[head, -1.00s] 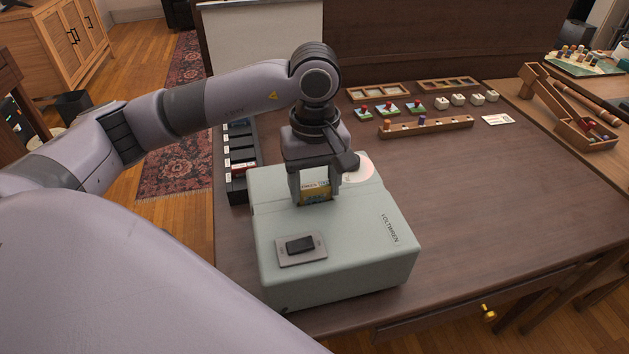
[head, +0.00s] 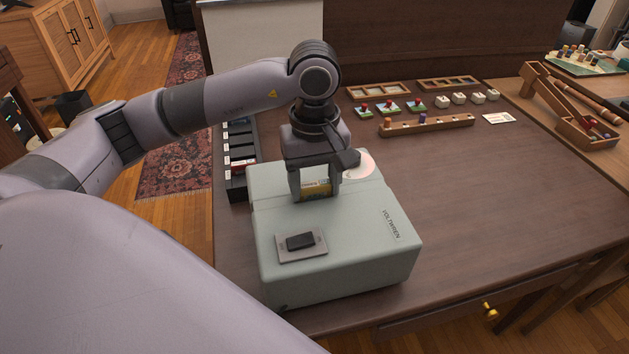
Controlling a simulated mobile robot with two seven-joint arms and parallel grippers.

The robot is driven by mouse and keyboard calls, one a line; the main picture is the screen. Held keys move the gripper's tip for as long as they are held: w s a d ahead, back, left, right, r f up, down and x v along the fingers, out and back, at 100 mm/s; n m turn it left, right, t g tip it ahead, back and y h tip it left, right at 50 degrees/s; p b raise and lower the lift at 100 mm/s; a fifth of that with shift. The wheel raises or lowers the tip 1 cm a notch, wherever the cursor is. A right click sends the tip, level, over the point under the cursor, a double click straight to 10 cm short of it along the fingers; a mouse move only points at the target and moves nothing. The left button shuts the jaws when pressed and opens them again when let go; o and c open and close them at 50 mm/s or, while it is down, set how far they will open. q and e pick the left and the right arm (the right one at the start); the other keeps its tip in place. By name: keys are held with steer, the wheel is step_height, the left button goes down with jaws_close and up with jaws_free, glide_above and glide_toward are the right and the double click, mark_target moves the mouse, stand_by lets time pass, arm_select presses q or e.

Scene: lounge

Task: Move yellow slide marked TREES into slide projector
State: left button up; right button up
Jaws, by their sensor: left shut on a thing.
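The slide projector (head: 350,245) is a pale grey-green box marked VOLTWREN at the near left of the table, with a dark switch (head: 300,241) on top. My left gripper (head: 316,196) points down over the projector's top and is shut on a yellow slide (head: 315,188). The slide stands upright between the fingers, its lower edge at the projector's top. I cannot tell how far it sits in a slot. Its lettering is too small to read surely. My right gripper is not in view.
A black slide rack (head: 238,165) stands behind the projector at the table's left edge. A wooden peg rail (head: 427,126), small trays and blocks lie farther back. The table right of the projector is clear.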

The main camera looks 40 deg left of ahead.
arm_select(q)
steer(key=shift+s+d+f+b, duration=0.1)
steer(key=shift+f+b, duration=0.1)
steer(key=shift+f, duration=0.15)
steer(key=shift+s+f+b, duration=0.1)
steer(key=shift+f+b, duration=0.05)
steer(key=shift+f, duration=0.2)
steer(key=o, duration=1)
steer(key=shift+c, duration=0.2)
steer(key=shift+o, duration=1.1)
steer(key=shift+w+d, duration=0.1)
steer(key=shift+a+r+p, duration=0.2)
steer(key=shift+r+p, duration=0.15)
steer(key=shift+r, duration=0.15)
steer(key=shift+a+r+p, duration=0.15)
steer(key=shift+r+p, duration=0.15)
steer(key=shift+r, duration=0.2)
steer(key=shift+d+r+p, duration=0.15)
steer(key=shift+r+p, duration=0.95)
steer(key=shift+r, duration=1.05)
